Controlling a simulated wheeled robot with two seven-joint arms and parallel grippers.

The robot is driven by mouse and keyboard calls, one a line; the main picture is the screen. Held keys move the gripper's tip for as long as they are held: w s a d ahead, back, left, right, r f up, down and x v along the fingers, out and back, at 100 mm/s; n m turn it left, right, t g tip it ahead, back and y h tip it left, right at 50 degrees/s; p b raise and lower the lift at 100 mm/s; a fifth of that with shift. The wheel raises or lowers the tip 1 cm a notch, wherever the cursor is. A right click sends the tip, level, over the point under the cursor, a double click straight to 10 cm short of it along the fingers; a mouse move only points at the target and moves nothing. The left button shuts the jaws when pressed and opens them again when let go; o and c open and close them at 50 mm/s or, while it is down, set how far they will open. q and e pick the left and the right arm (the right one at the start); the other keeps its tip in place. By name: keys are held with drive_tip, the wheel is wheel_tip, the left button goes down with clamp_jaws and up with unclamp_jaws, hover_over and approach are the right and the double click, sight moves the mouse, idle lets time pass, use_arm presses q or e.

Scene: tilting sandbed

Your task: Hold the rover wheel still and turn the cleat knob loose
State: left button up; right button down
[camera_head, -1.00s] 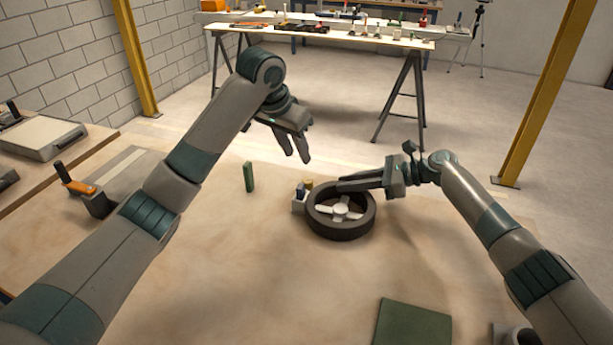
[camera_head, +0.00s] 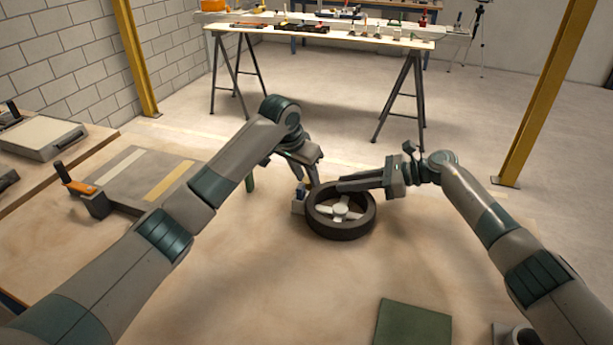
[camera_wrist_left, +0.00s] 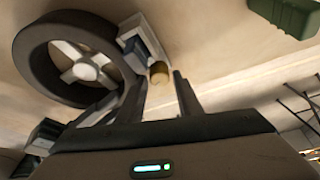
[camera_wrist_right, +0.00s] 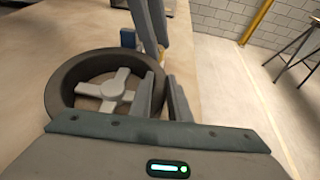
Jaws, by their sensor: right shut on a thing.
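The rover wheel (camera_head: 343,233), a dark ring with pale spokes, lies on the sand-coloured bed. It also shows in the left wrist view (camera_wrist_left: 42,75) and right wrist view (camera_wrist_right: 62,110). My right gripper (camera_head: 345,186) is shut on the wheel's far rim. A small grey and blue cleat block (camera_wrist_left: 140,42) stands beside the wheel, with the brass-coloured knob (camera_wrist_left: 159,73) at its end. My left gripper (camera_wrist_left: 163,88) is open, its fingertips near the knob, one to either side in the left wrist view. In the head view the left fingers partly hide the knob.
A green block (camera_wrist_left: 287,15) stands near the cleat, mostly behind my left arm in the head view. A green mat (camera_head: 413,325) lies at the front right. A grey board with an orange-handled clamp (camera_head: 82,188) is at left. The front middle of the bed is clear.

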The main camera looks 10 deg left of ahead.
use_arm(q)
drive_tip(key=c, duration=0.8)
drive_tip(key=shift+o, duration=0.2)
drive_tip(key=shift+n, duration=0.5)
drive_tip(key=n, duration=0.1)
drive_tip(key=n+y, duration=0.1)
drive_tip(key=n, duration=0.1)
drive_tip(key=n+y, duration=0.1)
drive_tip(key=shift+d+t, duration=0.25)
drive_tip(key=shift+t, duration=0.05)
drive_tip(key=shift+n+y, duration=0.5)
drive_tip(key=shift+n, duration=0.9)
drive_tip(key=shift+n+y, duration=0.5)
drive_tip(key=shift+n, duration=0.9)
drive_tip(key=o, duration=0.8)
drive_tip(key=shift+c, duration=0.2)
